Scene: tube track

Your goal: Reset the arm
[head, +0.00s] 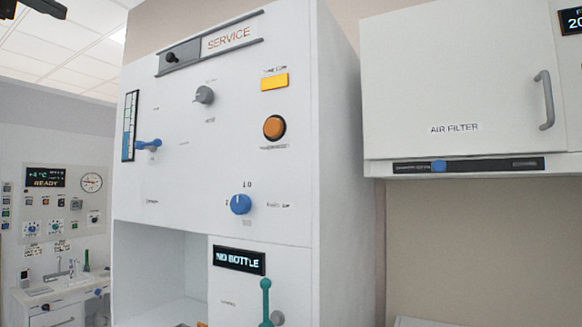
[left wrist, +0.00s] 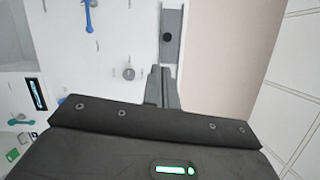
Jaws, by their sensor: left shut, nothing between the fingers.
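My left gripper (left wrist: 161,76) shows in the left wrist view with its two grey fingers together and nothing between them. It points toward the white cabinet's front panel and overlaps the end of the dark service rail (left wrist: 172,20) in that view. I cannot tell any contact. In the head view, dark pieces at the top left edge seem to be part of this arm or gripper (head: 46,7). They are cut off by the frame. My right gripper is in neither view.
The white cabinet (head: 340,150) carries a service slider, a blue lever (head: 148,145), a grey knob (head: 204,95), an orange button (head: 274,127), a blue knob (head: 241,204) and a green lever (head: 266,300). A "NO BOTTLE" display (head: 238,260) is lit. An air filter cupboard (head: 460,85) hangs at the right.

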